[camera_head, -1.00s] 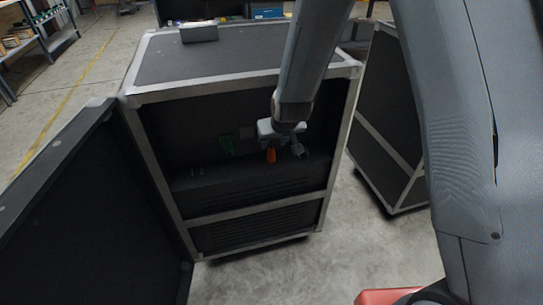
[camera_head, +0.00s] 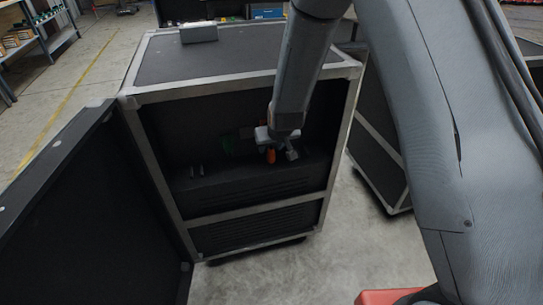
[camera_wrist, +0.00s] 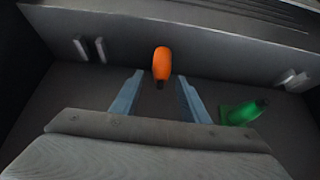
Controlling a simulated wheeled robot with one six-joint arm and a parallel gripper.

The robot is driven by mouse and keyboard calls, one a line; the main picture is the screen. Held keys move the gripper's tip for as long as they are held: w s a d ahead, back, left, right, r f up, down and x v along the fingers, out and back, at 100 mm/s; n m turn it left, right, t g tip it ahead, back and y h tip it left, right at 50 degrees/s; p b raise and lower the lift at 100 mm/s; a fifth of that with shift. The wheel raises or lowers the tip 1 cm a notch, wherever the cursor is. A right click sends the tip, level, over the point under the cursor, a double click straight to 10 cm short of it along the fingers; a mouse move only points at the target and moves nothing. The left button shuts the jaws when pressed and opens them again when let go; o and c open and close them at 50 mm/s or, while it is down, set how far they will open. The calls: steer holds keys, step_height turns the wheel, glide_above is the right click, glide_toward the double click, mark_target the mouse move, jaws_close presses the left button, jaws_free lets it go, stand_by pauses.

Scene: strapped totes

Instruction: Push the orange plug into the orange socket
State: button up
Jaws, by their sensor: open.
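The orange plug (camera_head: 271,156) shows inside the open black case, just below my gripper (camera_head: 279,146). In the wrist view the orange plug (camera_wrist: 161,63) has a rounded body and a short dark end pointing toward my gripper (camera_wrist: 159,79). The two blue-grey fingers are apart, one on each side of the plug's dark end. They do not visibly touch it. I cannot make out a separate orange socket in either view.
A green part with a dark end (camera_wrist: 240,113) sits right of the fingers. Small metal brackets (camera_wrist: 91,50) stand left and right on the ledge. The case's metal-edged frame (camera_head: 160,185) surrounds the opening; its open door (camera_head: 90,210) is at left.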

steer(key=shift+c, duration=0.3)
jaws_close()
steer(key=shift+r, duration=0.15)
steer(key=shift+s+r, duration=0.2)
steer(key=shift+r, duration=0.3)
step_height(320, 180, up, 6)
steer(key=shift+r+p, duration=0.1)
steer(key=shift+p, duration=0.4)
steer(key=s+d, duration=0.2)
steer(key=s, duration=0.7)
steer(key=s+d+p, duration=0.1)
steer(key=s+d, duration=0.2)
steer(key=s, duration=0.6)
steer(key=shift+s+d+f+p, duration=0.2)
steer(key=shift+s+d+p, duration=0.1)
steer(key=shift+s, duration=0.1)
